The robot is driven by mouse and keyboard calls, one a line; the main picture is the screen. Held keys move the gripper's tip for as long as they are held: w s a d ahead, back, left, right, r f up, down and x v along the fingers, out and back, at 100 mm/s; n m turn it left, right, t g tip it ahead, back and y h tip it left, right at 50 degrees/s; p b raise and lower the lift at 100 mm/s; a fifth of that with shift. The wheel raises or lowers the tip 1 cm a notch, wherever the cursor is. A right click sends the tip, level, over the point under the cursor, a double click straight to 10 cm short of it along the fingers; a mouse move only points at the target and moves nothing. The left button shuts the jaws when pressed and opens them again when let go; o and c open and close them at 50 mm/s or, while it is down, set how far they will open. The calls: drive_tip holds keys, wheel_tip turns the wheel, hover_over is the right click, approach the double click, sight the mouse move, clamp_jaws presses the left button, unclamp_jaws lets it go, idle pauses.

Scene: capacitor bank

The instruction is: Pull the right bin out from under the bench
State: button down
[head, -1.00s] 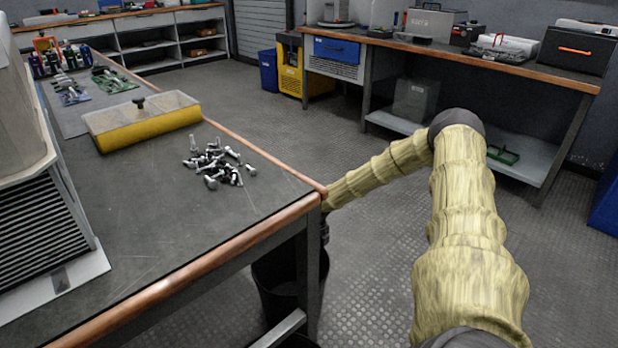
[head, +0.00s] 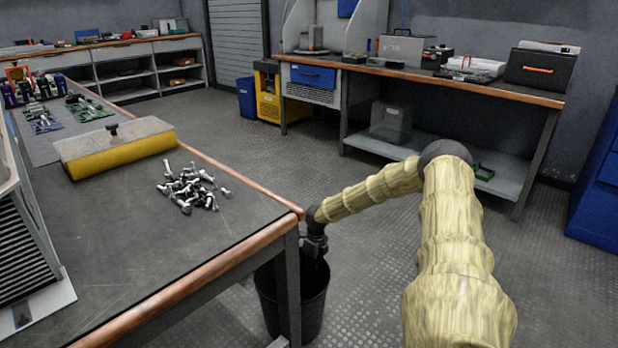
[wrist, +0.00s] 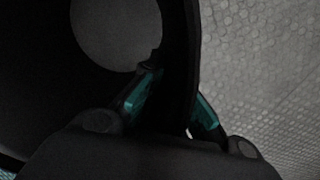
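The black bin (head: 315,303) stands upright on the floor at the bench's near right corner, partly behind the bench leg. Part of it sticks out to the right, clear of the leg. My gripper (head: 317,252) points down at the bin's rim, beside the bench corner. In the wrist view the bin wall (wrist: 182,30) runs between the two teal-padded fingers of my gripper (wrist: 178,88), one inside the bin and one outside. The fingers look closed on the wall. The head view hides the fingertips.
The bench (head: 120,240) holds a pile of bolts (head: 190,187) and a yellow-based box (head: 115,147). Its leg (head: 289,290) stands close beside the bin. The floor (head: 365,290) right of the bin is open up to my arm. A second workbench (head: 450,82) stands behind.

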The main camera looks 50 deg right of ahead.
drive_tip(key=shift+s+d+b, duration=0.15)
drive_tip(key=shift+d+b, duration=0.15)
drive_tip(key=shift+d, duration=0.75)
drive_tip(key=c, duration=1.6)
unclamp_jaws()
drive_tip(key=shift+f, duration=0.1)
drive_tip(key=shift+o, duration=0.2)
wheel_tip(320, 180, up, 12)
drive_tip(key=d, duration=0.1)
drive_tip(key=shift+d+f, duration=0.1)
